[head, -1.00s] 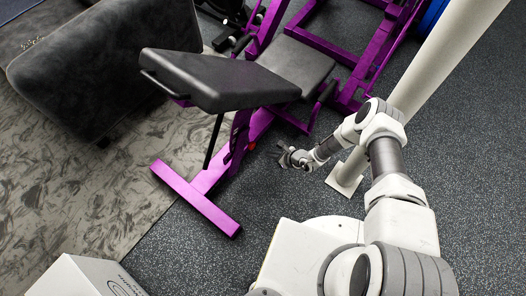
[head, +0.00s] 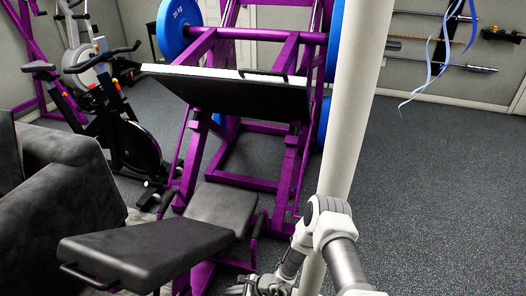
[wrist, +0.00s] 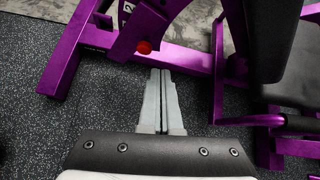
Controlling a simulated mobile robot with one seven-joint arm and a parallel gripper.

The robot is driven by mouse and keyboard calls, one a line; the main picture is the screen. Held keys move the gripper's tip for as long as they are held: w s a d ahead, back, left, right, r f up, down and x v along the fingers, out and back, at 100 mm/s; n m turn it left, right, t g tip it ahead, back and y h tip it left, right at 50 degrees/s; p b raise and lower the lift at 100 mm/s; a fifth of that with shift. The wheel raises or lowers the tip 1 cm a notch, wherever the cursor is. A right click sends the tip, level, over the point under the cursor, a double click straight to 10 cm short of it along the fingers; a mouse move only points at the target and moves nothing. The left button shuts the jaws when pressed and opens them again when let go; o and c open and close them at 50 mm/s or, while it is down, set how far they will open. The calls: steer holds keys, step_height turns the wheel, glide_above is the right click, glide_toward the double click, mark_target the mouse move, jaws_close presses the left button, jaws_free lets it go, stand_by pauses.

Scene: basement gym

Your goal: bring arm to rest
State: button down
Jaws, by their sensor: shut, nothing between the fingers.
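My gripper shows in the wrist view (wrist: 162,98), with its two grey fingers pressed together and nothing between them. It points toward the purple frame of the leg press machine (wrist: 180,55), which has a red knob (wrist: 144,47). I cannot tell whether the fingertips touch the frame. In the head view my gripper (head: 262,287) is partly cut off at the bottom edge, just right of the machine's black padded seat (head: 222,208). My arm reaches down in front of the pale post.
A thick cream post (head: 350,110) stands close beside my arm. A black pad (head: 145,250) juts out at the lower left, near a dark grey sofa (head: 65,215). An exercise bike (head: 125,140) stands at the back left. Speckled floor (head: 440,190) on the right is clear.

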steer(key=w+d+r+n+g, duration=0.15)
steer(key=r+n, duration=0.25)
steer(key=r, duration=0.8)
steer(key=w+d+r+n, duration=0.1)
steer(key=w+r+n, duration=0.15)
steer(key=r, duration=0.85)
steer(key=w+d+r+n, duration=0.15)
steer(key=r+n, duration=0.35)
steer(key=r, duration=0.7)
steer(key=s+d+r+n+h, duration=0.2)
steer(key=s+d+r+n, duration=0.15)
steer(key=r, duration=0.65)
steer(key=s+d+r+n+t+h, duration=0.2)
steer(key=s+d+r+h, duration=0.2)
steer(key=s+d+r, duration=0.6)
steer(key=s+d+r+n+t+h, duration=0.25)
steer(key=s+d+r+h, duration=0.2)
steer(key=s+d, duration=0.5)
step_height(320, 180, up, 18)
steer(key=s+a+y+p, duration=0.1)
steer(key=p, duration=1.6)
steer(key=shift+s+a+p, duration=0.2)
steer(key=shift+s+p, duration=0.1)
steer(key=shift+p, duration=0.05)
